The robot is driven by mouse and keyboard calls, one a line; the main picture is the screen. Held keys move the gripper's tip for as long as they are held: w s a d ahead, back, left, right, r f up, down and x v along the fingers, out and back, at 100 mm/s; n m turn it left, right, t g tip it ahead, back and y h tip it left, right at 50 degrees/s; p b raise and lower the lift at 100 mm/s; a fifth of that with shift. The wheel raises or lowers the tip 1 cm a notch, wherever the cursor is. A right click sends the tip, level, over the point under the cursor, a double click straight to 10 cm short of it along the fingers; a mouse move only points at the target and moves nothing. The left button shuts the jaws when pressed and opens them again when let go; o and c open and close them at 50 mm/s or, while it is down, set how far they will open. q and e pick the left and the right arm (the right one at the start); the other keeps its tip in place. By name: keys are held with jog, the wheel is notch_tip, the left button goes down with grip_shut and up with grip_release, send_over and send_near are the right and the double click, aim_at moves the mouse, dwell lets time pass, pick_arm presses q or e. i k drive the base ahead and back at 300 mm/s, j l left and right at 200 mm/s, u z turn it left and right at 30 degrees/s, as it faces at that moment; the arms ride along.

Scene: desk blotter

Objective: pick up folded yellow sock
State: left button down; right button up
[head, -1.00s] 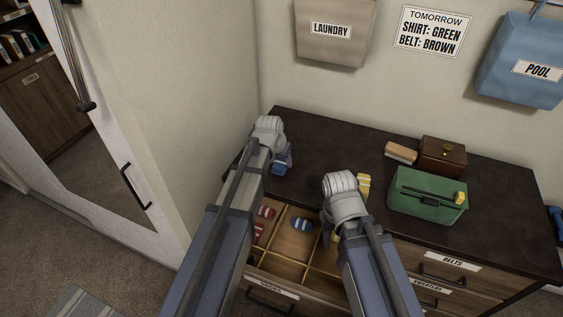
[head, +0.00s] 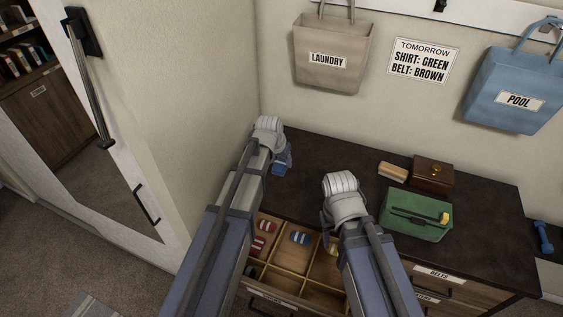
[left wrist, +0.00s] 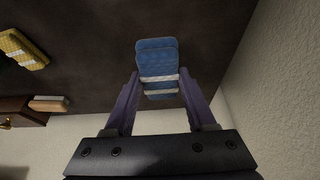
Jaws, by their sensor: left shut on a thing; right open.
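A folded yellow sock (left wrist: 22,47) with white bands lies on the dark dresser top in the left wrist view. In the head view my right wrist seems to cover that spot. My left gripper (left wrist: 158,88) is shut on a folded blue sock (left wrist: 157,62) with white stripes. In the head view the left gripper (head: 281,165) is at the dresser's back left. My right gripper (head: 328,222) is open above the drawer's right part, its fingers mostly hidden by its wrist. A small yellow patch (head: 333,246) shows just below it; I cannot tell whether it is a sock.
The open divided drawer (head: 291,271) holds red striped socks (head: 264,226) and another blue striped sock (head: 299,238). A wall rises close at left.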

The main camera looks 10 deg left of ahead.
aim_at(292, 262)
jog(key=k+l+u, duration=0.1)
jog(key=k+l, duration=0.2)
jog(key=l, duration=0.2)
jog(key=k+l+u, duration=0.1)
jog(key=k+l, duration=0.2)
jog(key=l, duration=0.15)
jog(key=k+l+u, duration=0.1)
jog(key=k+l, duration=0.2)
jog(key=l, duration=0.15)
jog(key=i+j, duration=0.25)
jog(key=i, duration=0.1)
